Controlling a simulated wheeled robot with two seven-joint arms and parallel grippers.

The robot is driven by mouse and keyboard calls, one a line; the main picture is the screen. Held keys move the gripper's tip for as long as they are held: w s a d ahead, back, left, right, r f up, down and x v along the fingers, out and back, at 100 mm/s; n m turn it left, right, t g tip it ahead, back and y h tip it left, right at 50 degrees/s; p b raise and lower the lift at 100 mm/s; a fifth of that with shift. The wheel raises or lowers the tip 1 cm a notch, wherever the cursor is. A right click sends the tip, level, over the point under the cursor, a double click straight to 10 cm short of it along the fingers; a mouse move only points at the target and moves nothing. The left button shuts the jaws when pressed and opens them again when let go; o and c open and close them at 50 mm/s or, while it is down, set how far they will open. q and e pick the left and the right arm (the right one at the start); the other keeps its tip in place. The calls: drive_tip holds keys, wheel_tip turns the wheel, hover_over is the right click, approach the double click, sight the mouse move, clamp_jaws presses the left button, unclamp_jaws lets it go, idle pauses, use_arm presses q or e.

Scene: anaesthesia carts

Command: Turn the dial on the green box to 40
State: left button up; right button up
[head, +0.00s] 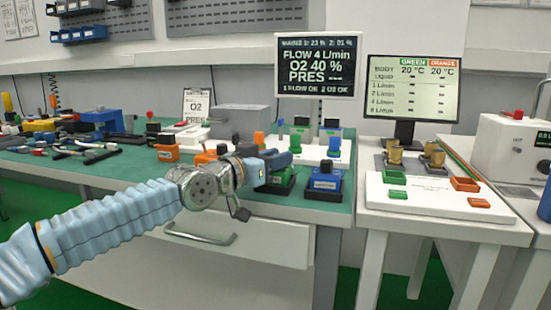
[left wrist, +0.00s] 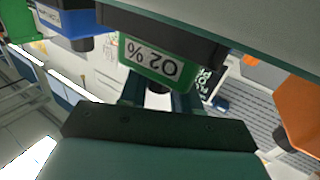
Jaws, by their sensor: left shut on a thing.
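The green box (head: 286,184) sits at the front edge of the teal bench, mostly hidden behind my left gripper (head: 276,162) in the head view. In the left wrist view the green box (left wrist: 150,60) shows a white label reading "O2 %", upside down. My left gripper (left wrist: 158,92) is shut on its dark dial (left wrist: 158,88), which is largely hidden between the fingers. The dial's pointer and scale cannot be made out. The upper screen (head: 317,66) reads "O2 40 %" and "FLOW 4 L/min". My right gripper is not in view.
A blue box (head: 323,184) with a black knob stands just right of the green box. An orange box (head: 167,152) stands to the left. Behind are white stands with coloured parts. A second screen (head: 412,88) and a white table (head: 440,222) are at right.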

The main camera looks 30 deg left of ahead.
use_arm(q)
drive_tip(key=shift+s+a+r+m+h, duration=0.1)
drive_tip(key=shift+r+m+h, duration=0.25)
drive_tip(key=shift+h, duration=0.35)
drive_tip(key=shift+f+m+g+h, duration=0.3)
drive_tip(key=shift+m+g+h, duration=0.1)
drive_tip(key=shift+m+h, duration=0.1)
drive_tip(key=o, duration=0.9)
drive_tip(key=shift+o, duration=0.2)
drive_tip(key=b+v, duration=0.1)
drive_tip(key=v, duration=1.2)
drive_tip(key=shift+s, duration=0.3)
